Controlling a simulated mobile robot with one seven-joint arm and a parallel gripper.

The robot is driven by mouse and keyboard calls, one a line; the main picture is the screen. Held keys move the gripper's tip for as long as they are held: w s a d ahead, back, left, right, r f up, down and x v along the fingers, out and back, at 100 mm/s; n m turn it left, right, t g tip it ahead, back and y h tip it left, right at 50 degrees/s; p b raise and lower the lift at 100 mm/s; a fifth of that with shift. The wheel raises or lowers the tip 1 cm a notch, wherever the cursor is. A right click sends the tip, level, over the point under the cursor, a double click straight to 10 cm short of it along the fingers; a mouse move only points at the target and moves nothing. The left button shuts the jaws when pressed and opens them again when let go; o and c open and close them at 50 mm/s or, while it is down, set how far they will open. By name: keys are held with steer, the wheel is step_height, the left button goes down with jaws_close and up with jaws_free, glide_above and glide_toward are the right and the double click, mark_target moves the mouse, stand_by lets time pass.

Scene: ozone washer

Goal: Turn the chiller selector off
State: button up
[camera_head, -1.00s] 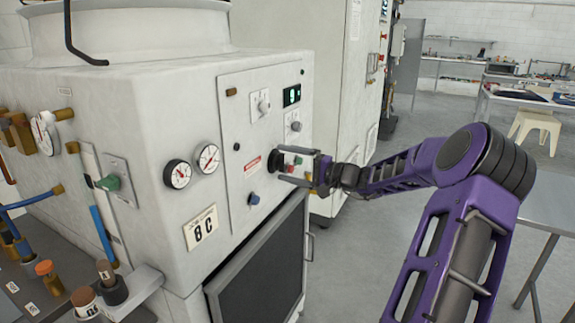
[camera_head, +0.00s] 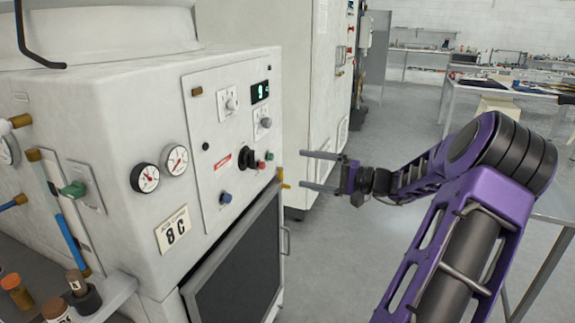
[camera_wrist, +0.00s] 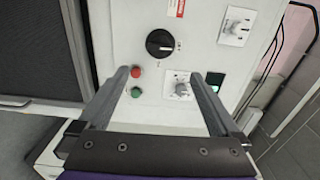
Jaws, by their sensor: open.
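The control panel (camera_head: 235,140) on the white machine carries a black rotary knob (camera_head: 248,158) and two white-plated selector knobs, one upper (camera_head: 230,103) and one lower (camera_head: 265,122). I cannot read which label says chiller. The wrist view shows the black knob (camera_wrist: 160,43) with a pale pointer mark, a white-plated knob (camera_wrist: 182,89) between my finger lines, and another white-plated knob (camera_wrist: 240,25) at upper right. My gripper (camera_head: 303,169) is open and empty, to the right of the panel and apart from it. Its fingers point toward the machine.
A lit display (camera_head: 260,91) is above. A dark-fronted door (camera_head: 240,265) lies below. Open floor (camera_head: 385,240) is beneath my arm.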

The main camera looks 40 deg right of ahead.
steer(key=shift+v, duration=1.4)
